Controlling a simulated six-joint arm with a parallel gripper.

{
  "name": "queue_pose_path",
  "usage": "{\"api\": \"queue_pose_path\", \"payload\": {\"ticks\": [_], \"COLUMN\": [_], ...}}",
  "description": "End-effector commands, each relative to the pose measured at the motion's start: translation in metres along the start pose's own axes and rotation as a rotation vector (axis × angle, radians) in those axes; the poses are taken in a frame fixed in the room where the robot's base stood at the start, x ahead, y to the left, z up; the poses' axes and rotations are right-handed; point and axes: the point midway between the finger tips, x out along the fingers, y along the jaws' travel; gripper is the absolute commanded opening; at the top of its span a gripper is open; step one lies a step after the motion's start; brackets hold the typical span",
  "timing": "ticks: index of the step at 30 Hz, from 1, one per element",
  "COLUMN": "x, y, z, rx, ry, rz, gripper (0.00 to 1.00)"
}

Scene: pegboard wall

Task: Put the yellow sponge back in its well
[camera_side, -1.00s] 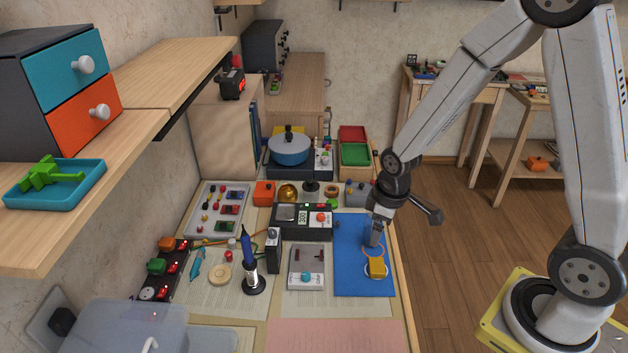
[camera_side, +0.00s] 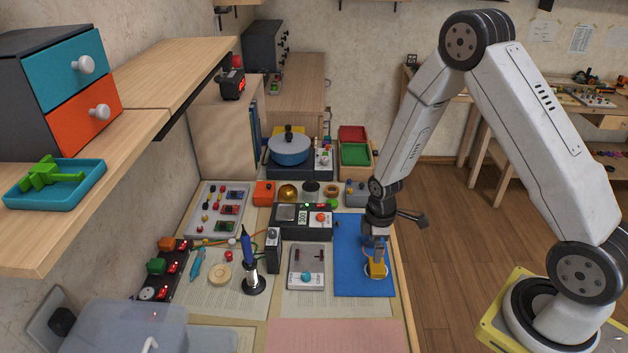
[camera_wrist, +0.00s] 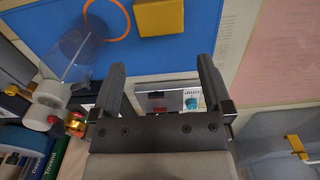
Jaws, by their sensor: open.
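The yellow sponge (camera_side: 376,269) lies on the blue mat (camera_side: 350,282) at the right of the bench. It also shows at the top of the wrist view (camera_wrist: 158,16), beyond the fingertips. My gripper (camera_side: 376,250) hangs just above or beside the sponge in the side view. In the wrist view my gripper (camera_wrist: 160,72) is open, with nothing held between its fingers. A black station (camera_side: 302,221) with a lit display stands left of the mat, with a pale square recess-like area at its left; I cannot tell for sure whether this is the well.
An orange ring (camera_wrist: 108,18) and a clear cup-like object (camera_wrist: 72,52) are near the sponge. A grey box with a teal knob (camera_side: 306,267) and an iron in a stand (camera_side: 250,270) are left of the mat. A blue pot (camera_side: 290,150) stands behind.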

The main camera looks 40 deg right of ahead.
Motion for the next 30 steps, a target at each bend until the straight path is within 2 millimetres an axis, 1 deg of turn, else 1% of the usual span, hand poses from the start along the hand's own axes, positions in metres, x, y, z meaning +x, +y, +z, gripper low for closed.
{"api": "queue_pose_path", "payload": {"ticks": [9,20,26,30], "x": [0.020,0.025,0.040,0.054], "y": [0.000,0.000,-0.001,-0.002], "z": [0.000,0.000,0.000,0.000], "rx": [0.001,0.001,0.001,0.001], "ry": [0.000,0.000,-0.001,-0.002], "rz": [0.000,0.000,-0.001,-0.002], "gripper": [1.00,1.00,1.00,1.00]}}
